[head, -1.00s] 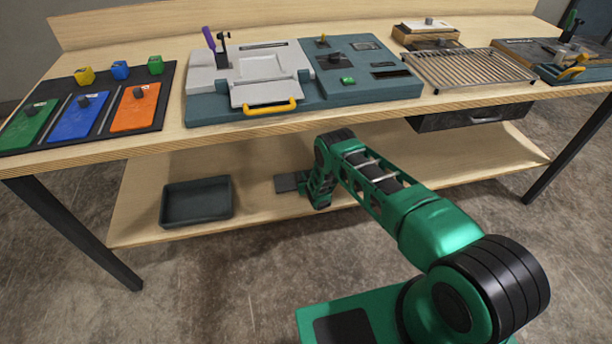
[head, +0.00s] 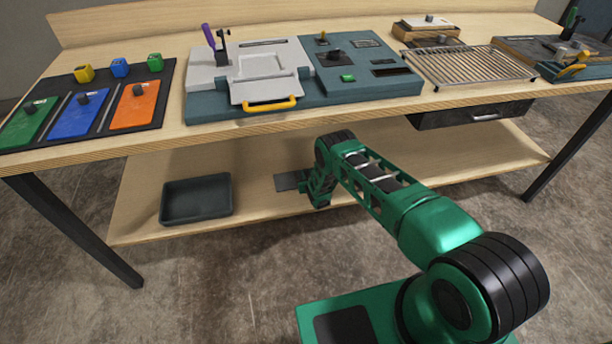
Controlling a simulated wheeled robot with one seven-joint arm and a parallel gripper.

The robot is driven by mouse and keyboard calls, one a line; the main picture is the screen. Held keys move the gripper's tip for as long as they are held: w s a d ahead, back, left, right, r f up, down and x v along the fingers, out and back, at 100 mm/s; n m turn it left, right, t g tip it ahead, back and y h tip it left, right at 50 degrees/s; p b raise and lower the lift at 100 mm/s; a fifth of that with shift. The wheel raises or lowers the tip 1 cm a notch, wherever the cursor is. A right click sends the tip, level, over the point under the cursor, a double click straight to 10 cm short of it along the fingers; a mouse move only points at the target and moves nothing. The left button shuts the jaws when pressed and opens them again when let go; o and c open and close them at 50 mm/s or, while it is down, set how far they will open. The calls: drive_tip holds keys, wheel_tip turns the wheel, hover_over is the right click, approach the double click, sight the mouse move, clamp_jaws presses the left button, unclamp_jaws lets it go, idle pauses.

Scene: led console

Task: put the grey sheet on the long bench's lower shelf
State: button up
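The grey sheet (head: 287,182) is a small flat dark-grey piece at the lower shelf (head: 262,203) of the long bench (head: 290,129), right of the dark tray. Its right part is hidden behind my gripper (head: 311,194). It looks flat on or very close to the shelf; I cannot tell whether it touches. My gripper reaches in under the bench top, right beside the sheet. Its fingers are too small and too hidden to show whether they are open or shut on the sheet.
A dark open tray (head: 196,218) stands on the shelf to the left. A drawer (head: 470,115) hangs under the bench top at the right. The bench top is close above my arm. The shelf between tray and sheet is clear, as is its right part.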

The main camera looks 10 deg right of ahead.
drive_tip(key=o, duration=0.3)
drive_tip(key=shift+s, duration=0.1)
drive_tip(key=v, duration=1)
drive_tip(key=shift+s+r, duration=0.1)
drive_tip(key=shift+s, duration=0.15)
